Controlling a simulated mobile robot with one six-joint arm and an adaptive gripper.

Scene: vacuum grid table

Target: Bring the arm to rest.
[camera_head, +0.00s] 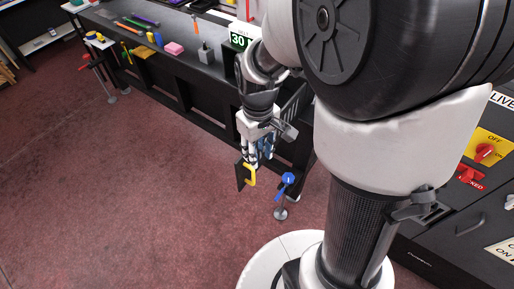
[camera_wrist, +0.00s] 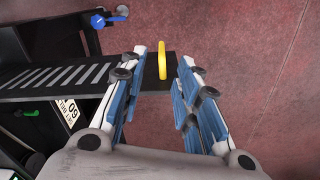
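My gripper (camera_head: 257,158) hangs low in front of the dark table in the head view, pointing down. In the wrist view my gripper (camera_wrist: 164,60) has its two blue-padded fingers apart, with nothing gripped between them. A yellow handle (camera_head: 250,175) on a dark plate shows just below the fingers in the head view. In the wrist view the yellow handle (camera_wrist: 163,60) appears in the gap near the fingertips, seemingly beyond them. I cannot tell whether a finger touches it.
A blue handle (camera_head: 288,179) stands close to the right of my gripper. A control cabinet (camera_head: 465,225) is at right. The red floor (camera_head: 110,190) at left is clear.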

